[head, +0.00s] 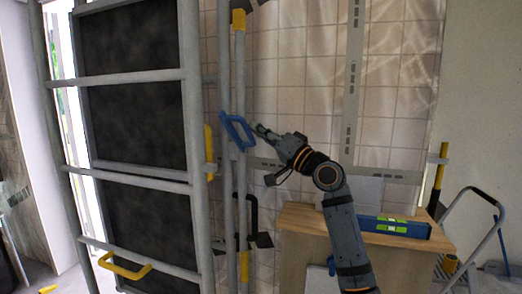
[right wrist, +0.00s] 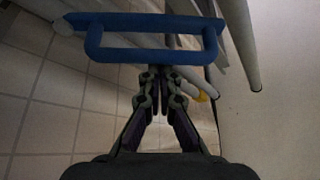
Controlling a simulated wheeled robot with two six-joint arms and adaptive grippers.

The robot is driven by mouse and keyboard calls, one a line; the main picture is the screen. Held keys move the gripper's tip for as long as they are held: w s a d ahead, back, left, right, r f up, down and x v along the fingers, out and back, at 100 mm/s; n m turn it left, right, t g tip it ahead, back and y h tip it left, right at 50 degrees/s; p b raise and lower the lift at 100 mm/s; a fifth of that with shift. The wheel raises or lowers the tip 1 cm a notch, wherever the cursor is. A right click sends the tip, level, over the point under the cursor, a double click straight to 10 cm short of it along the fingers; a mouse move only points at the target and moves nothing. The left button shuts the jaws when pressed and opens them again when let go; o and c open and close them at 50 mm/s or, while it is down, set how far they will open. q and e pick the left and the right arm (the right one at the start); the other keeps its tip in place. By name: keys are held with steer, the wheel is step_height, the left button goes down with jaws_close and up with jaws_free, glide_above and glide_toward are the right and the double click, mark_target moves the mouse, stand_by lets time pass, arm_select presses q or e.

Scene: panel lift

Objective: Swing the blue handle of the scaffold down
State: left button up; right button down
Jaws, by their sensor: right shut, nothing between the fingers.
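The blue handle (head: 238,131) is a loop on the scaffold's upright (head: 242,80), left of my right gripper (head: 262,130) in the head view. In the right wrist view the blue handle (right wrist: 150,38) spans the top of the picture, just beyond the fingertips. My right gripper (right wrist: 160,75) is shut and empty, with its tips pointing at the handle. I cannot tell whether the tips touch it. My left gripper does not show in the head view.
A grey ladder-like frame (head: 130,176) with a yellow handle (head: 124,268) stands at the left. A wooden cabinet (head: 300,222) with a blue spirit level (head: 395,228) on it stands at the right. A folding stepladder (head: 492,240) is at the far right. A tiled wall lies behind.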

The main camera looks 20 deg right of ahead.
arm_select(q)
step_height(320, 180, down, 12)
steer(key=b, duration=1)
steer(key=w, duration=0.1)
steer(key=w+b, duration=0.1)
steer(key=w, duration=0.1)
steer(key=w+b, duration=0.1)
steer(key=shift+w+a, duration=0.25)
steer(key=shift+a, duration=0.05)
arm_select(e)
step_height(320, 180, down, 8)
steer(key=s+a+n+g+y, duration=0.1)
steer(key=s+n+y, duration=0.2)
steer(key=n, duration=0.3)
steer(key=shift+a+g, duration=0.3)
steer(key=shift+a, duration=0.1)
